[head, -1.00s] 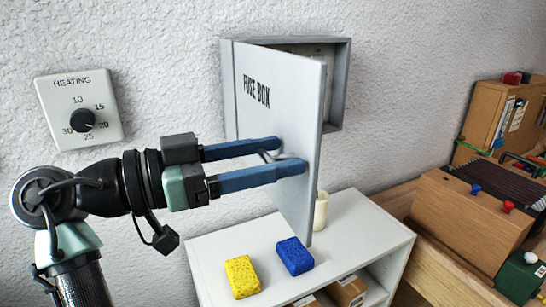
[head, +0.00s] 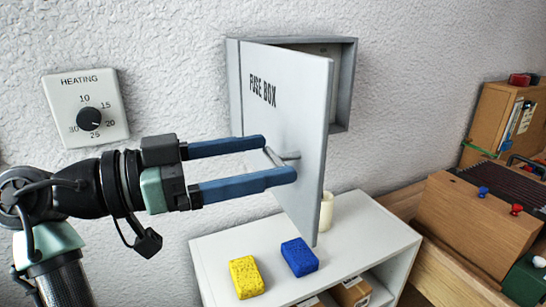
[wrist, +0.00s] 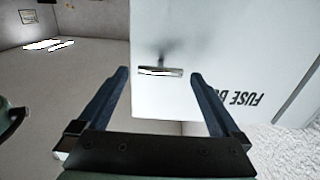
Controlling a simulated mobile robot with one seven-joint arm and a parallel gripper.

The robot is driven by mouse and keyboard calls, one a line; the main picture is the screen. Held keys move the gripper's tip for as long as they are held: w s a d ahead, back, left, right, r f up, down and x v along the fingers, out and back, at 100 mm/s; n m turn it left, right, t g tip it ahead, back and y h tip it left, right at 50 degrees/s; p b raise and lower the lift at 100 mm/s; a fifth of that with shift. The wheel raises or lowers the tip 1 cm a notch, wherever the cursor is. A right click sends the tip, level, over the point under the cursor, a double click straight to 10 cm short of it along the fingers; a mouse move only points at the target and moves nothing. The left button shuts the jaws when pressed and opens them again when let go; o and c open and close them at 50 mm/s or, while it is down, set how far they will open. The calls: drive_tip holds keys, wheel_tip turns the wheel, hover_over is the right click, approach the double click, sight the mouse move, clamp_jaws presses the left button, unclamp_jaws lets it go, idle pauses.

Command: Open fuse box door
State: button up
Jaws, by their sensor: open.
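The grey fuse box door (head: 275,125), lettered FUSE BOX, stands swung out from its wall box (head: 345,85), hinged at the left. Part of the box's inside shows behind the door's top edge. A metal bar handle (head: 273,157) sticks out from the door face; it also shows in the wrist view (wrist: 160,71). My gripper (head: 279,159) is open with its blue fingers pointing at the door. In the wrist view the handle lies just beyond and between the fingertips (wrist: 160,73), with gaps on both sides. Nothing is held.
A white shelf (head: 375,235) stands below the door, with a yellow sponge (head: 246,277), a blue sponge (head: 299,257) and a cream cup (head: 326,211) on it. A heating dial (head: 86,108) is on the wall at left. Wooden boxes (head: 478,220) stand at right.

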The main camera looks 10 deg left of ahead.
drive_tip(key=b+v, duration=0.1)
drive_tip(key=v, duration=0.9)
drive_tip(key=shift+a, duration=0.15)
drive_tip(key=shift+s+r, duration=0.1)
drive_tip(key=shift+s, duration=0.05)
